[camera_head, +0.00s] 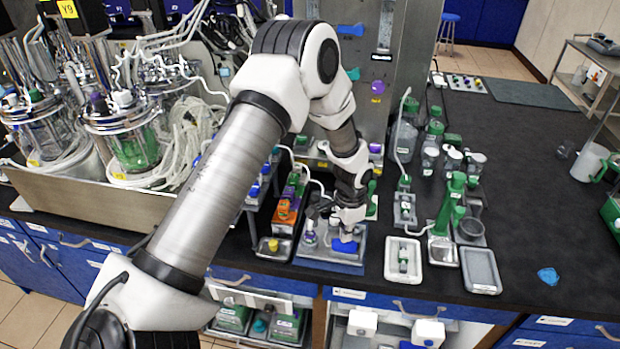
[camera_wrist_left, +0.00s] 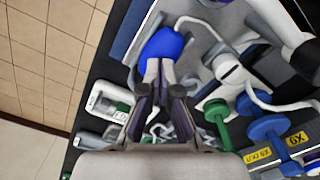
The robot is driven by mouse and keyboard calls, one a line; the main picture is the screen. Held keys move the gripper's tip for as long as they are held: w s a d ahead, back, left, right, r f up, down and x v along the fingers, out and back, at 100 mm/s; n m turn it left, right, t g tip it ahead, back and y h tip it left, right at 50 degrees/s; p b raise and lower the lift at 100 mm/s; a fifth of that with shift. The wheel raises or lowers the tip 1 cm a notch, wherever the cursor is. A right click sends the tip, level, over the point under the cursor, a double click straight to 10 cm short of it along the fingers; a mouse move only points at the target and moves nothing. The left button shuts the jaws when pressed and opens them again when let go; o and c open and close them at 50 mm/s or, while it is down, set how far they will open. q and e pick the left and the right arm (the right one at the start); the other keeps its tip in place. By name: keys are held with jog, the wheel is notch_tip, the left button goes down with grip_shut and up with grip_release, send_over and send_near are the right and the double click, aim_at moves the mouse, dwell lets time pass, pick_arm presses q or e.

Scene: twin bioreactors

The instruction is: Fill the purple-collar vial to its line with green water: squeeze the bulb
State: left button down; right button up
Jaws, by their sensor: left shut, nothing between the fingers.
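My left gripper (camera_head: 348,229) reaches down over the grey-blue tray (camera_head: 315,262) at the bench's front edge. Its fingers are shut with nothing between them. A blue bulb (camera_head: 345,245) sits in the tray right below the fingertips. In the left wrist view the bulb (camera_wrist_left: 160,46) lies just beyond the closed fingertips (camera_wrist_left: 158,72); whether they touch or press it I cannot tell. A small clear vial (camera_head: 310,238) with a dull purplish collar stands upright in the tray, left of the gripper; its fill level is too small to read. Green liquid shows in a glass vessel (camera_head: 135,150) at left.
Bioreactor vessels with tangled tubing stand in a metal tray (camera_head: 110,199) at left. Green-capped bottles (camera_head: 405,135), a green stand (camera_head: 445,212) and white trays (camera_head: 404,277) are to the right. A blue scrap (camera_head: 548,276) lies at far right. The dark bench (camera_head: 530,180) is mostly free there.

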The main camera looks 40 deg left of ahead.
pick_arm(q)
jog(key=shift+f, duration=0.55)
jog(key=shift+f+b, duration=0.5)
jog(key=shift+f, duration=0.05)
jog(key=shift+r+p, duration=1.55)
jog(key=shift+r, duration=0.25)
jog(key=shift+f, duration=0.15)
